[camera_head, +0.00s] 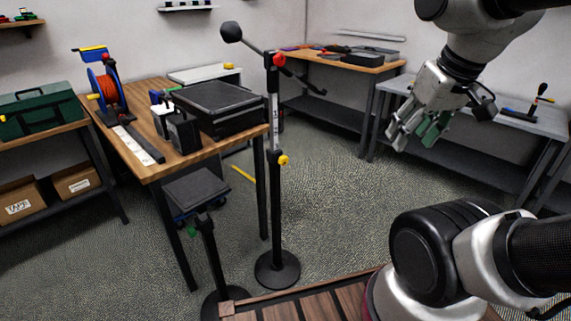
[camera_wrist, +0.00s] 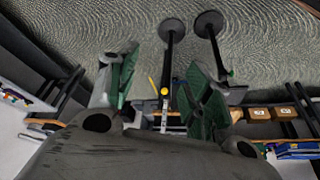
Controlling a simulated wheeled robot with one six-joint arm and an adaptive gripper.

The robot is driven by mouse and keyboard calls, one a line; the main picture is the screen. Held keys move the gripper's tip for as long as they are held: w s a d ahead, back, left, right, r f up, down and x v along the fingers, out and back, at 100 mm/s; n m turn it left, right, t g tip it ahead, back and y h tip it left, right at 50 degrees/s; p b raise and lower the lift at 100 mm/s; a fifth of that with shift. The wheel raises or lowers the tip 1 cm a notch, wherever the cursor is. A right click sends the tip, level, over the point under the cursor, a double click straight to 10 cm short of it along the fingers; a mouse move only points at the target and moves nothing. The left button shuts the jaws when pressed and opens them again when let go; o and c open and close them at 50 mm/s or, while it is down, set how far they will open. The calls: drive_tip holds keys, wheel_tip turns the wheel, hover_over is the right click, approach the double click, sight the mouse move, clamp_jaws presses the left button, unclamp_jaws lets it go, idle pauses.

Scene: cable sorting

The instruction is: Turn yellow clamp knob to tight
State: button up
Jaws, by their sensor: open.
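The yellow clamp knob (camera_head: 282,160) sits partway up a black stand (camera_head: 274,215) with a round base, left of the middle of the head view. In the wrist view, which looks upside down, the yellow knob (camera_wrist: 164,91) shows between my fingers. My gripper (camera_head: 416,138) is open and empty, with green finger pads, to the right of the stand and well apart from it. It also shows in the wrist view (camera_wrist: 162,78). Which way the knob is turned is too small to tell.
A red knob (camera_head: 278,59) and a slanted arm with a black ball (camera_head: 231,32) top the stand. A small platform (camera_head: 196,187) on another stand is at its left. A wooden table (camera_head: 150,172) stands behind. Floor right of the stand is clear.

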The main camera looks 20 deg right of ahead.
drive_tip(key=shift+o, duration=0.8)
drive_tip(key=w+d+f+g, duration=0.1)
drive_tip(key=w+f+g, duration=0.1)
drive_tip(key=w+f, duration=0.45)
drive_tip(key=w+d+f+n+g, duration=0.15)
drive_tip(key=w+f, duration=0.25)
drive_tip(key=f, duration=0.6)
drive_tip(key=w+d+f+g, duration=0.2)
drive_tip(key=w+f, duration=0.3)
drive_tip(key=f, duration=0.4)
drive_tip(key=n+t+y, duration=0.7)
drive_tip(key=t+y, duration=0.2)
drive_tip(key=t, duration=0.8)
approach(286, 161)
drive_tip(key=x, duration=0.3)
drive_tip(key=shift+m, duration=0.25)
drive_tip(key=x, duration=0.7)
drive_tip(key=shift+a, duration=0.1)
drive_tip(key=shift+w+a, duration=0.2)
drive_tip(key=shift+w, duration=0.2)
drive_tip(key=c, duration=1)
